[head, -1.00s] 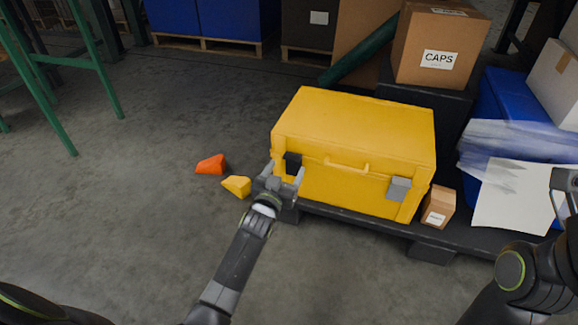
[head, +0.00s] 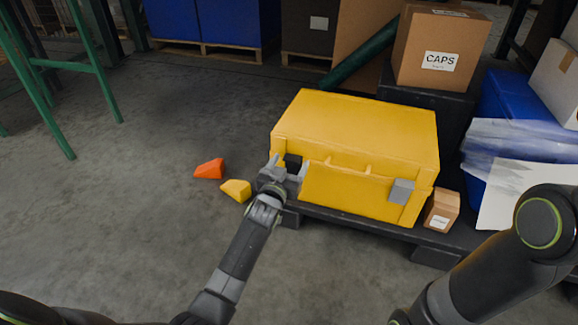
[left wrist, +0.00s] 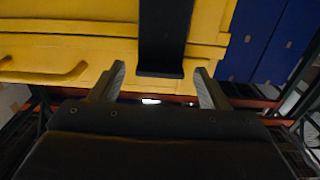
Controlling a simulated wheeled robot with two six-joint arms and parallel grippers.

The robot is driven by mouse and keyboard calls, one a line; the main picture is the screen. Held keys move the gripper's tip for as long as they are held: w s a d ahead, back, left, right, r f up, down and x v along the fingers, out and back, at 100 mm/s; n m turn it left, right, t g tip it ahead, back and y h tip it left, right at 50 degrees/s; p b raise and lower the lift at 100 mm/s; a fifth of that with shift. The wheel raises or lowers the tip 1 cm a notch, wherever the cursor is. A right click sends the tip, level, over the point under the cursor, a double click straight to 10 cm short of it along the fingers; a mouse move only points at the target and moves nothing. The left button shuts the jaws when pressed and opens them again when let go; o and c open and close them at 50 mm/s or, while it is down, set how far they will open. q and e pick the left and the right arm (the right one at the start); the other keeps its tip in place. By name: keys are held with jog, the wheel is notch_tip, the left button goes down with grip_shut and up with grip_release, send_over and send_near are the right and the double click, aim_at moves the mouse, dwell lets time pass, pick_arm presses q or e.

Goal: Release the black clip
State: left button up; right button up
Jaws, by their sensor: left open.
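A yellow case (head: 355,125) with a closed lid sits on a dark pallet. The black clip (head: 293,160) is on the left part of its front face, partly hidden by my left gripper. My left gripper (head: 288,174) is open in front of the clip. In the left wrist view the black clip (left wrist: 165,35) hangs as a dark strap over the yellow front. Its lower end lies between the spread fingertips of the left gripper (left wrist: 160,78), with gaps on both sides. A grey clip (head: 402,191) is on the case's right front. My right gripper is out of view.
An orange wedge (head: 209,169) and a yellow wedge (head: 236,190) lie on the floor left of the case. A small carton (head: 441,208) stands right of it on the pallet (head: 370,220). A CAPS box (head: 440,45) stands behind.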

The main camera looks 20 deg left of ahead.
pick_arm(q)
jog(key=c, duration=1.4)
